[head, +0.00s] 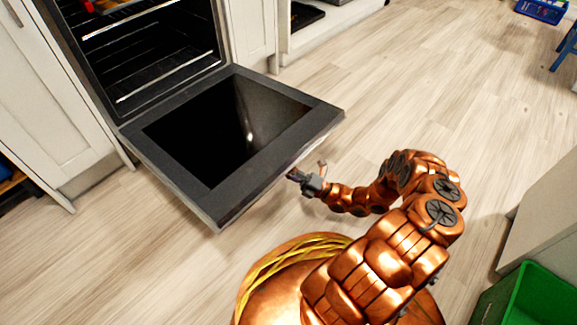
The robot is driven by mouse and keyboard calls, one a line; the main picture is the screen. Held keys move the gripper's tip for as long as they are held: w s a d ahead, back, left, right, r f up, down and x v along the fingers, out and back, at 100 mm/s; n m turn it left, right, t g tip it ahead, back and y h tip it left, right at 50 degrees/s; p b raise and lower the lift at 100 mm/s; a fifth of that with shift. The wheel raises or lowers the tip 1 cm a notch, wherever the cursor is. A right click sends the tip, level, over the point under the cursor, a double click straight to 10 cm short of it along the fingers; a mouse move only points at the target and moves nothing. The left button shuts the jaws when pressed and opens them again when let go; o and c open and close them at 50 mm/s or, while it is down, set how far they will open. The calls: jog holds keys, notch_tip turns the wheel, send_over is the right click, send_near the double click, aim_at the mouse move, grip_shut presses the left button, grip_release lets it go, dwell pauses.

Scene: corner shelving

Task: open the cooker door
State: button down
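The cooker door (222,192) is hinged at its bottom edge and lies folded down, about level, in front of the oven. Its dark glass panel faces up. The oven cavity (150,45) behind it stands open and shows wire racks inside. My gripper (297,176) is at the door's outer edge, near its right front part. It is small in the picture, and I cannot tell whether its fingers touch the door or whether they are open or shut. The door's handle is hidden from this side.
White cupboard doors (48,100) flank the cooker on both sides. A green crate (530,298) stands at the lower right beside a pale cabinet (545,215). A blue crate (541,11) and a blue stool are at the upper right. The wooden floor (420,90) right of the door is clear.

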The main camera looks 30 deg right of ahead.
jog(key=shift+f, duration=0.3)
dwell(0.4)
jog(key=c, duration=1)
grip_release()
jog(key=shift+v, duration=5.9)
